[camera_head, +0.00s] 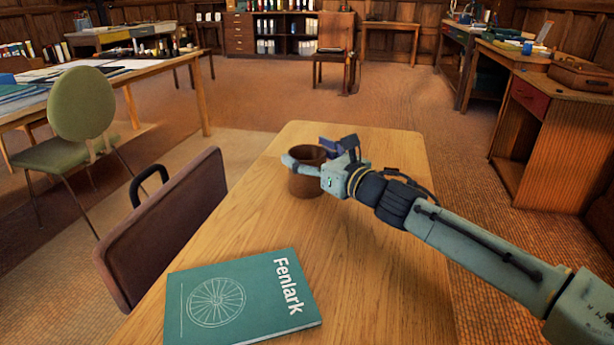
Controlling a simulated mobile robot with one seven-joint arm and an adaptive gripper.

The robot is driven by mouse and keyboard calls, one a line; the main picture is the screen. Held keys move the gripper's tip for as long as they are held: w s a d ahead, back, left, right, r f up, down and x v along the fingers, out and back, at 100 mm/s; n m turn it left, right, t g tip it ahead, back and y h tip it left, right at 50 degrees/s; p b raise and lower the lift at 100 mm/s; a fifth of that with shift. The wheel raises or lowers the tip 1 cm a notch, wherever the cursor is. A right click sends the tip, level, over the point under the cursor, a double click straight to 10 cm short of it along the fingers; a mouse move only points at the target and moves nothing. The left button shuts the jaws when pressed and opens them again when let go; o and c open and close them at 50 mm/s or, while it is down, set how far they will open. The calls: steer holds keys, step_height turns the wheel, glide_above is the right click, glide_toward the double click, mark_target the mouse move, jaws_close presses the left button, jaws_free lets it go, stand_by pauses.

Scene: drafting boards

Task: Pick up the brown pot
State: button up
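The brown pot (306,184) stands upright on the light wooden table, near its far left edge. My gripper (306,153) comes in from the right at the height of the pot's rim. Its fingers are spread apart. The pale finger crosses the near side of the pot just below the rim, and the dark finger is at the far right of the rim. The pale finger hides part of the pot's upper wall. I cannot tell whether either finger touches the pot.
A green Fenlark book (243,300) lies on the near part of the table (385,260). A brown chair or case with a dark handle (165,225) stands against the table's left side. A green chair (82,105) is farther left. The tabletop between pot and book is clear.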

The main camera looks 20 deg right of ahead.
steer(key=c, duration=1.5)
steer(key=shift+c, duration=0.3)
